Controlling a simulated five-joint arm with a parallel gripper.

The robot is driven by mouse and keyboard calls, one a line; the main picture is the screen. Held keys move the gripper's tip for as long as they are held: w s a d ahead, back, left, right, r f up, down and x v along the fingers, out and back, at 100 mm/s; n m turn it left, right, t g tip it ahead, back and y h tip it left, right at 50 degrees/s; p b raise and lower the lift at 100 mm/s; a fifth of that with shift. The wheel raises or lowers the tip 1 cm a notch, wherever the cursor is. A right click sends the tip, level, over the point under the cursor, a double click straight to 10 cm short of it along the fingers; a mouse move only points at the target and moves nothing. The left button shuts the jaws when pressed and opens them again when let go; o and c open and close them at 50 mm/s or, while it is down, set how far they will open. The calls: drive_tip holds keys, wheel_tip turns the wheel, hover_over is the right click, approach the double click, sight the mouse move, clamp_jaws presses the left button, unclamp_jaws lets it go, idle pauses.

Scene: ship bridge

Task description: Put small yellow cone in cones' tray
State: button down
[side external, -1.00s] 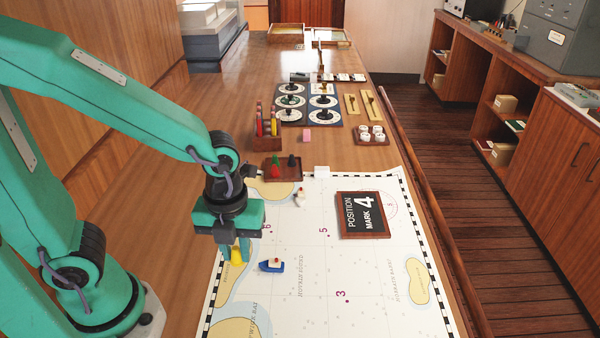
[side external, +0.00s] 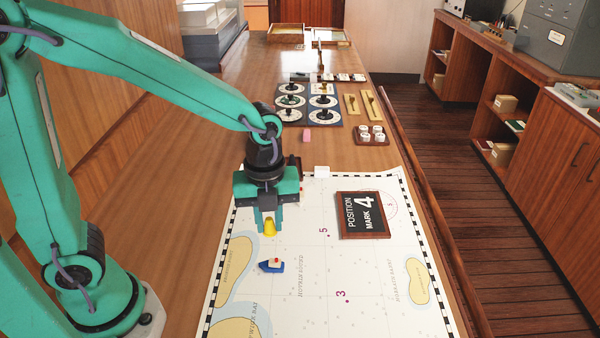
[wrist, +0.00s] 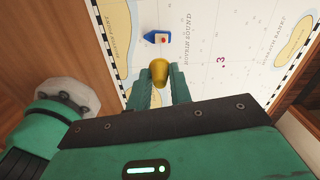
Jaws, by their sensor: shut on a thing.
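The small yellow cone (side external: 270,228) is held between the fingers of my gripper (side external: 268,222), above the chart. The cone also shows between the two fingertips in the wrist view (wrist: 159,72). The cones' tray, a small dark wooden tray (side external: 297,161), is mostly hidden behind my gripper in the side view. The red and dark cones that stood on it in the earlier side view are hidden now.
A blue toy boat (side external: 271,265) lies on the chart (side external: 310,270), near the cone. The "Position Mark 4" board (side external: 363,215) lies to the right. A pink block (side external: 307,135) and a tray of white cups (side external: 371,135) stand farther back.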

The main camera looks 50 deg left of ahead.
drive_tip(key=w+a+n, duration=0.4)
drive_tip(key=w+a, duration=0.1)
drive_tip(key=w, duration=0.6)
drive_tip(key=w+a+f+n, duration=0.1)
drive_tip(key=w+a+n, duration=0.3)
drive_tip(key=w, duration=0.8)
drive_tip(key=a, duration=0.2)
drive_tip(key=shift+a, duration=0.3)
drive_tip(key=w+a+f, duration=0.1)
drive_tip(key=a+f, duration=0.1)
drive_tip(key=a, duration=0.1)
drive_tip(key=w+a+f, duration=0.1)
drive_tip(key=a+f, duration=0.1)
drive_tip(key=a, duration=0.2)
drive_tip(key=w+a+f, duration=0.1)
drive_tip(key=a+f, duration=0.2)
drive_tip(key=a, duration=0.1)
drive_tip(key=shift+w, duration=0.3)
drive_tip(key=shift+f, duration=2)
drive_tip(key=shift+f, duration=0.1)
